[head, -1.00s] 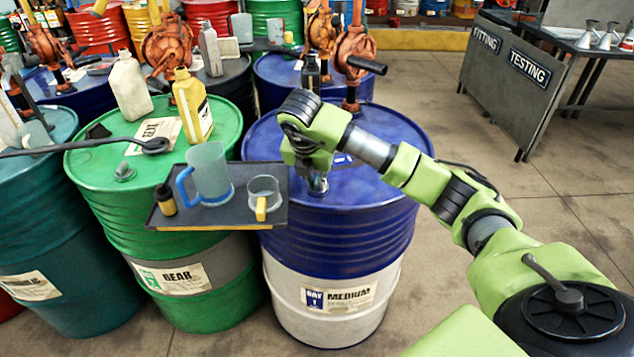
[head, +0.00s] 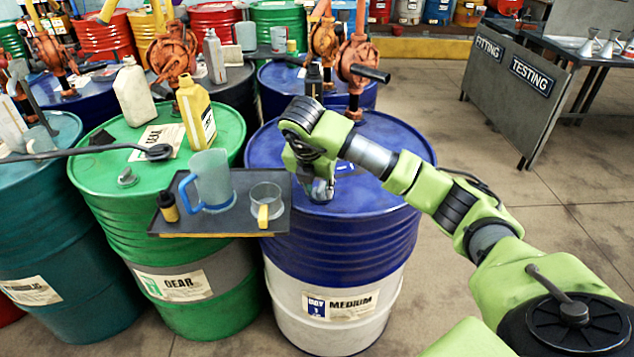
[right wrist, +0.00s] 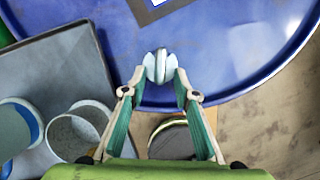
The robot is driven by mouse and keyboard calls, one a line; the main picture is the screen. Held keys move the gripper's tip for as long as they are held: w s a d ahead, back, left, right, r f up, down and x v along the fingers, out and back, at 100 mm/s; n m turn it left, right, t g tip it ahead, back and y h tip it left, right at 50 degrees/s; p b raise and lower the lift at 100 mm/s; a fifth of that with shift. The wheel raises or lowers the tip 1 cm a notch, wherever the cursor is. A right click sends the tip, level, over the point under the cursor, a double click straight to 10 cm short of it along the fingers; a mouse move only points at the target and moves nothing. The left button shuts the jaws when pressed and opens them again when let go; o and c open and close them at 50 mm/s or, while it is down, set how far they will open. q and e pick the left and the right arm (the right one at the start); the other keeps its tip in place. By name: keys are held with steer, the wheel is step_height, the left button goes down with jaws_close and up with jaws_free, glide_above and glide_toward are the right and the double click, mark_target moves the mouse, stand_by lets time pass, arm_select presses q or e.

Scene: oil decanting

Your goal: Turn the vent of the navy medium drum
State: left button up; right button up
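The navy medium drum (head: 388,215) stands in the middle of the head view, with a white lower half and a MEDIUM label. Its blue lid (right wrist: 235,35) fills the top of the right wrist view. The vent (right wrist: 161,66) is a small grey upright piece near the lid's front edge. My right gripper (head: 322,190) reaches down to the lid from the right. In the right wrist view its two fingertips (right wrist: 160,70) sit on either side of the vent and appear to pinch it. In the head view the gripper hides the vent. My left gripper is not in view.
A dark tray (head: 225,222) with a blue-handled jug (head: 212,178), a yellow-handled cup (head: 265,200) and a small bottle (head: 167,203) is close left of my right gripper. A pump (head: 357,70) rises at the drum's back. The green drum (head: 200,265) stands left; open floor lies right.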

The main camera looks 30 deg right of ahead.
steer(key=v, duration=1.2)
steer(key=shift+f, duration=0.1)
